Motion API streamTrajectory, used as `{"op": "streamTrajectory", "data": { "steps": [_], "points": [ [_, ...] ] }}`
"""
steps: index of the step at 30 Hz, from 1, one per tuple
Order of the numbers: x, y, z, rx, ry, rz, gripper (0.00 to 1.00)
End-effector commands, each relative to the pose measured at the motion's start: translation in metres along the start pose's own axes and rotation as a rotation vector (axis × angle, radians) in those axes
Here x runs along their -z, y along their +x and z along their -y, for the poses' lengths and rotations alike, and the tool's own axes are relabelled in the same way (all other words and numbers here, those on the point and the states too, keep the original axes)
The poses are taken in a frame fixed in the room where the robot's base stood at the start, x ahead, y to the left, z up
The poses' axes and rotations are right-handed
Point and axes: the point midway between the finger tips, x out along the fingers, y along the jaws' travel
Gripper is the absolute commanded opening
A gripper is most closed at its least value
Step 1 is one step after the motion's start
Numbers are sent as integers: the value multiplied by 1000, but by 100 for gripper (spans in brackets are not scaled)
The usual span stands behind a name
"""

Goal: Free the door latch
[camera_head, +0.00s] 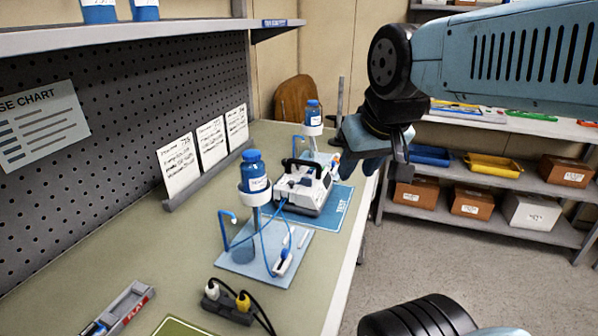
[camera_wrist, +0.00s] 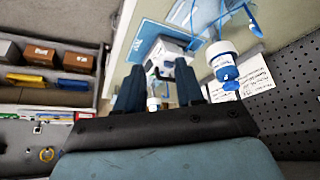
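A white infusion pump (camera_head: 303,187) with a black carry handle stands on a blue mat marked TEST (camera_head: 338,208) near the bench's right edge. Its door latch is too small to make out. In the wrist view the pump (camera_wrist: 172,54) shows beyond my fingers, partly hidden. My gripper (camera_head: 376,168) hangs in the air to the upper right of the pump, apart from it. In the wrist view its two fingers (camera_wrist: 158,78) are spread with nothing held between them.
A blue-capped bottle (camera_head: 254,170) on a stand with blue tubing is in front of the pump, and a second bottle (camera_head: 314,115) is behind it. A plug block (camera_head: 228,302) lies nearer. Cards (camera_head: 210,142) line the bench's left. Storage shelves (camera_head: 490,195) stand right.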

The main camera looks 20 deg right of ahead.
Motion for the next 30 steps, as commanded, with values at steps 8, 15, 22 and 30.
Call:
{"op": "streamTrajectory", "data": {
  "steps": [8, 15, 22, 30],
  "points": [
    [14, 5, -4, 26, 137, 28, 37],
    [63, 28, -8, 84, 643, 141, 37],
    [114, 64, -16, 80, 1190, 274, 37],
    [166, 120, -32, -5, 1806, 414, 37]
  ]
}}
